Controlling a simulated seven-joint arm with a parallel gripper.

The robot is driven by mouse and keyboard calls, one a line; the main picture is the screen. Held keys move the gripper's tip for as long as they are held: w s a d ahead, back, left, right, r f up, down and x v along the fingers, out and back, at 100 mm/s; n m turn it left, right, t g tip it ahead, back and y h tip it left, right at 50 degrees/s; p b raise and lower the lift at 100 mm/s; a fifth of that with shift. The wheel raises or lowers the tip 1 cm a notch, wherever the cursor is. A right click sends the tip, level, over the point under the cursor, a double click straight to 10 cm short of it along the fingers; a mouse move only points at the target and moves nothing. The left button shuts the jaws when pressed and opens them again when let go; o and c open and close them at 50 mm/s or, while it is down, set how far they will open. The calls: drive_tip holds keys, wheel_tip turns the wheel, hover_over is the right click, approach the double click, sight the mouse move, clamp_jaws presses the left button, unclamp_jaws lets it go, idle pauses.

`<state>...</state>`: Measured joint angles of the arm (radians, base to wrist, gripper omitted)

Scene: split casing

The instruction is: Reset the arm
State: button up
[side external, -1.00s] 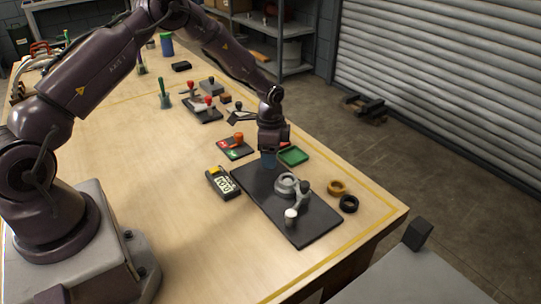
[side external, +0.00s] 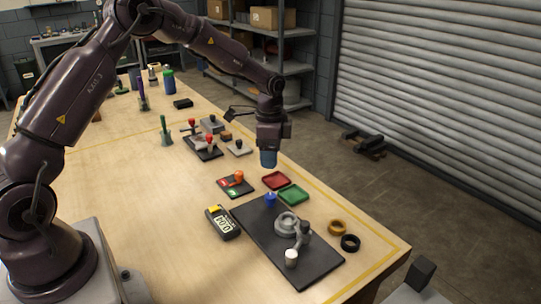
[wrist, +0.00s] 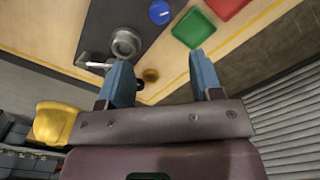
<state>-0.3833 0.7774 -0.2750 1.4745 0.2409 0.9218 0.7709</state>
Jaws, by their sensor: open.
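My gripper (side external: 268,160) is raised in the air above the far end of the dark mat in the side view. Its blue fingers (wrist: 163,85) stand apart and hold nothing in the wrist view. The dark mat (side external: 262,240) lies on the workbench with a grey ring-shaped casing part (side external: 285,222) and a small lever-like piece (side external: 303,230) on it. A white-topped knob (side external: 291,258) stands at its near end. A blue round piece (side external: 270,200) stands at the mat's far end and also shows in the wrist view (wrist: 159,12).
A red tray (side external: 275,180) and a green tray (side external: 293,195) lie beside the mat. A yellow-black meter (side external: 222,223), a pad with an orange knob (side external: 236,184), a brass ring (side external: 337,227) and a black ring (side external: 350,243) are nearby.

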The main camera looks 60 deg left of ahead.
drive_tip(key=s+d+r+n+t, duration=0.2)
drive_tip(key=s+d+r+n, duration=0.2)
drive_tip(key=s+r, duration=0.6)
drive_tip(key=s+d+r+n+t, duration=0.3)
drive_tip(key=s+r, duration=0.6)
drive_tip(key=s, duration=0.8)
drive_tip(key=shift+s+d+r+n+t, duration=0.3)
drive_tip(key=shift+d+n, duration=0.4)
drive_tip(key=shift+d, duration=0.55)
